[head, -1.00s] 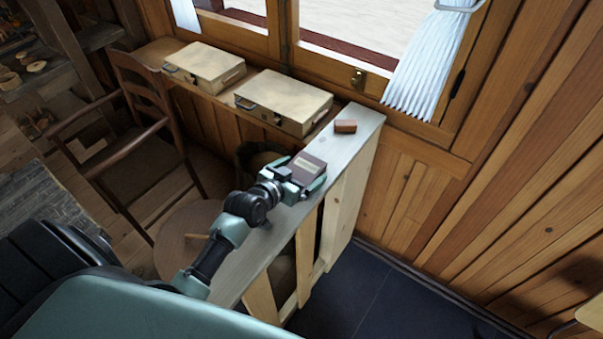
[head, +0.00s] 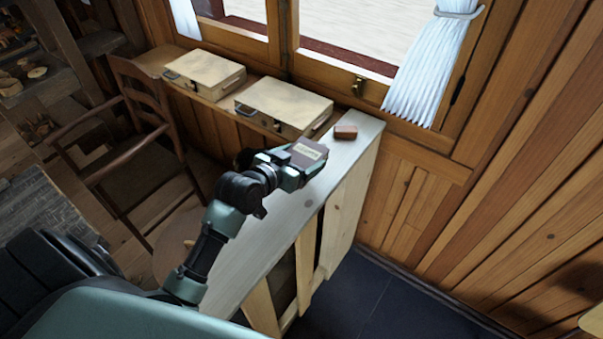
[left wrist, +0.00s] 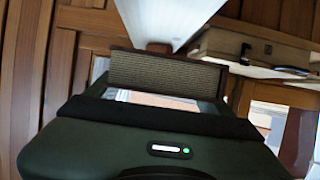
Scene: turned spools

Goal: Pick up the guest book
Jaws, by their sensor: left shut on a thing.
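The guest book (head: 307,153) is a small dark brown book with a pale label on its cover. My left gripper (head: 296,164) is shut on it, over the pale wooden counter top. In the left wrist view the book (left wrist: 164,73) shows as a dark-edged block with a ribbed, tan-grey face across the front of the gripper. The fingertips are mostly hidden there. My right gripper is in neither view.
A small reddish-brown block (head: 345,132) lies at the far end of the counter (head: 262,232). Two cream cases (head: 283,104) stand on the ledge below the window. A wooden chair (head: 130,150) is at the left. Dark floor (head: 345,297) is open at the right.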

